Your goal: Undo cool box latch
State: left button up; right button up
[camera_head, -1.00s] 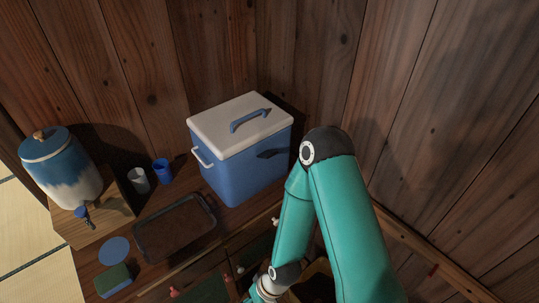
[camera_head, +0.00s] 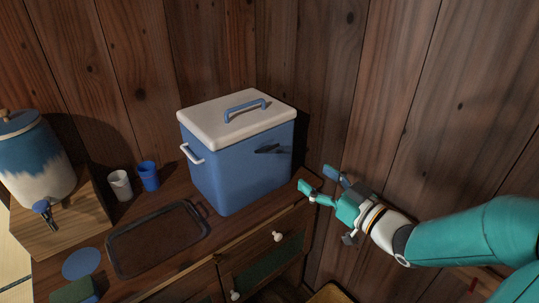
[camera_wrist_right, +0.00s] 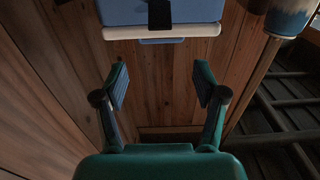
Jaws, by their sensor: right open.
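The cool box (camera_head: 232,168) is blue with a white lid (camera_head: 235,116) and stands upright on the wooden cabinet. The lid is down and has a blue handle (camera_head: 245,106). A dark latch (camera_head: 268,150) shows on its front face; its exact position is hard to read. In the right wrist view the box appears upside down at the top, with the black latch (camera_wrist_right: 159,14) across the lid edge. My right gripper (camera_head: 317,179) is to the right of the box, apart from it. Its fingers (camera_wrist_right: 160,82) are spread and empty. My left gripper is not in view.
A dark tray (camera_head: 112,262) lies on the cabinet left of the box. A white cup (camera_head: 119,185), a blue cup (camera_head: 148,176) and a drink dispenser (camera_head: 40,170) stand further left. Wooden walls are close behind and to the right. Drawer knobs (camera_head: 278,237) project in front.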

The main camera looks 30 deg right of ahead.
aim_at(271, 146)
jog(key=w+p, duration=0.1)
jog(key=w, duration=0.4)
jog(key=w+a+p, duration=0.1)
jog(key=w, duration=1)
jog(key=shift+w+a+p, duration=0.2)
jog(key=shift+p, duration=0.2)
jog(key=shift+c, duration=0.3)
jog(key=c, duration=1.1)
jog(key=shift+f+b, duration=0.15)
jog(key=shift+b, duration=0.15)
jog(key=t+b, duration=0.1)
jog(key=b, duration=0.5)
jog(key=f+t+b, duration=0.1)
jog(key=t+b, duration=0.1)
jog(key=b, duration=0.3)
jog(key=shift+s+b, duration=0.3)
jog(key=shift+b, duration=0.05)
jog(key=shift+r, duration=0.1)
